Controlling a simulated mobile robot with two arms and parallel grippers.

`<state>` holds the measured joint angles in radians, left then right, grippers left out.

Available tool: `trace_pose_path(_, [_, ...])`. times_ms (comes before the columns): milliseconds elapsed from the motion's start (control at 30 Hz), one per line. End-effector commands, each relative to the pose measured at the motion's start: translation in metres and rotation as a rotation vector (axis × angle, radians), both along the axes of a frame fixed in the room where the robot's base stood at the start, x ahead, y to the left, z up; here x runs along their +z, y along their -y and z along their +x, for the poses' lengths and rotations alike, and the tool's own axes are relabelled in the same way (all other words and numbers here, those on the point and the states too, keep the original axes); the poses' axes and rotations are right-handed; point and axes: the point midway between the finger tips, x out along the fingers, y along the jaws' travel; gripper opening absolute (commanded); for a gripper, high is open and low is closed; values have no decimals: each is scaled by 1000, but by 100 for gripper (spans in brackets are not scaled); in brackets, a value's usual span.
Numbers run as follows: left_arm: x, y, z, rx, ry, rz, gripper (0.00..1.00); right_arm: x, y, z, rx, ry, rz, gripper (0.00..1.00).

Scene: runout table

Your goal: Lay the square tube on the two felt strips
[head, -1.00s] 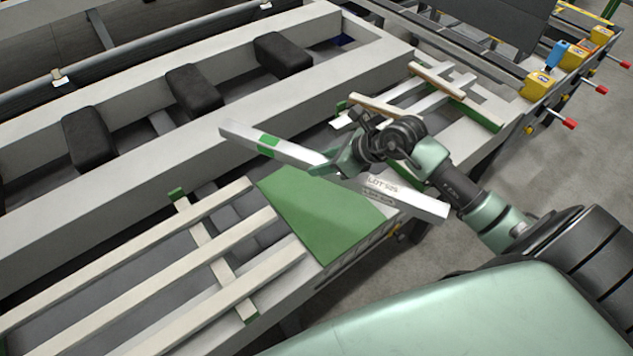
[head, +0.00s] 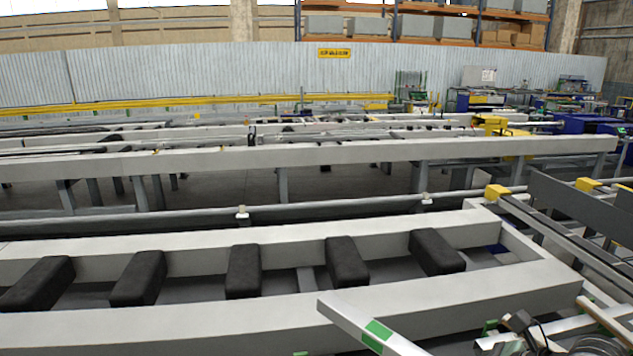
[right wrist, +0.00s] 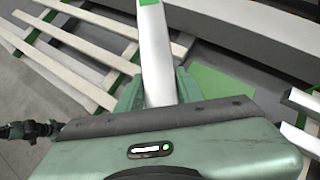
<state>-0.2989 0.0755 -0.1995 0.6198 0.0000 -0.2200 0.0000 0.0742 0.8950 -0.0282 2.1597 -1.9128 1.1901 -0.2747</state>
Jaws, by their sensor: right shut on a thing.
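The square tube (head: 345,320) is a pale silver bar with a green band, and its end shows at the bottom of the head view. In the right wrist view the tube (right wrist: 153,50) runs upward from my right gripper (right wrist: 158,90), which is shut on it. The tube's near part is hidden behind the gripper body. In that view a green surface (right wrist: 212,82) lies beyond the tube at right. Green-edged pieces (right wrist: 118,82) show under pale slats at left. I cannot tell which pieces are the two felt strips. My left gripper is not in view.
A long pale frame (head: 180,325) with several black blocks (head: 243,270) crosses the head view. Pale slats (right wrist: 80,45) lie at left in the wrist view, with pale bar ends (right wrist: 303,103) at right. A grey barrier (head: 575,205) stands at right.

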Motion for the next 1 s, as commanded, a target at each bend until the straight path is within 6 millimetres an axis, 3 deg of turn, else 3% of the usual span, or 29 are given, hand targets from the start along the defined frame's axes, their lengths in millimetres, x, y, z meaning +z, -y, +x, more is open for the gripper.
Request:
trace_pose_path(100, [-14,0,0,0,1,0,62,7,-27,-31,87,3,-8,0])
trace_pose_path(300, [-19,-1,0,-1,0,1,62,13,-48,-60,158,-8,-16,0])
trace_pose_path(1000, [-18,-4,0,-3,0,5,62,15,-50,-61,163,-5,-16,0])
